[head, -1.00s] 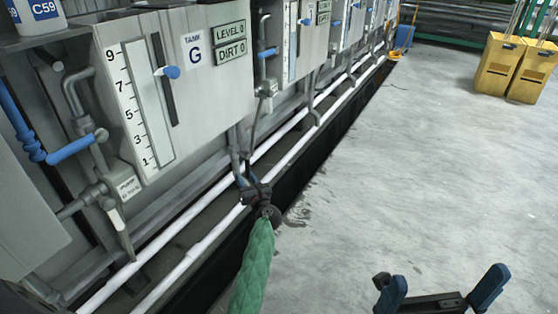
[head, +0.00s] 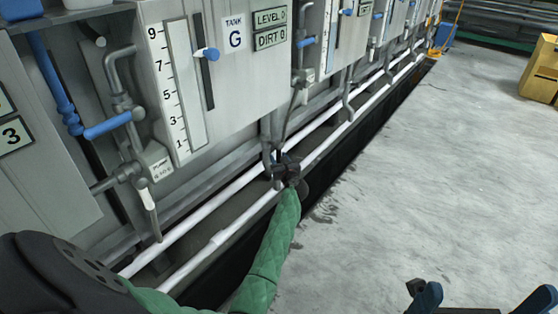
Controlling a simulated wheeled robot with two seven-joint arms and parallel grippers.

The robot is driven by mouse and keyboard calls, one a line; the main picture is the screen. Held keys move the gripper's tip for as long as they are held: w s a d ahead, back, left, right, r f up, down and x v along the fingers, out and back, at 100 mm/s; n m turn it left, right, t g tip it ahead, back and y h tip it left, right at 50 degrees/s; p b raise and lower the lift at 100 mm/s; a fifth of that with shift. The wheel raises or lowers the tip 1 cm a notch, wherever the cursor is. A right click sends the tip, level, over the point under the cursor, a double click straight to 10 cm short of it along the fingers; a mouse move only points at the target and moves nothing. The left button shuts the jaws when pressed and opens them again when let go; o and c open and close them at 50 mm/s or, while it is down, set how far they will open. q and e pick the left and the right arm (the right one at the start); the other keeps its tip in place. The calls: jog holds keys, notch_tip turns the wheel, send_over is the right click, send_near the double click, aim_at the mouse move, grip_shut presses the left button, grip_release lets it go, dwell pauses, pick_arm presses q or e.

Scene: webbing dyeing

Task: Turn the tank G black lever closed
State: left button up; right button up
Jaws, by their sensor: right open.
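Tank G (head: 265,75) is a grey metal box with a level scale, a black slot and a blue knob on its front. My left gripper (head: 276,163), at the end of my green-sleeved arm, is low at the pipework under tank G, by a grey vertical pipe (head: 265,130). The black lever cannot be made out apart from the dark gripper there. I cannot tell whether the gripper touches it, or whether its fingers are open or shut. My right gripper (head: 482,298) is open and empty, low at the bottom right above the floor, partly cut off by the frame.
White pipes (head: 213,243) run along the foot of the tanks above a dark channel. A blue handle (head: 107,125) and valve pipework are left of tank G. More tanks continue into the distance. The concrete floor (head: 400,180) is clear.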

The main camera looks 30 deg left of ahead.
pick_arm(q)
jog(key=shift+c, duration=0.2)
grip_shut()
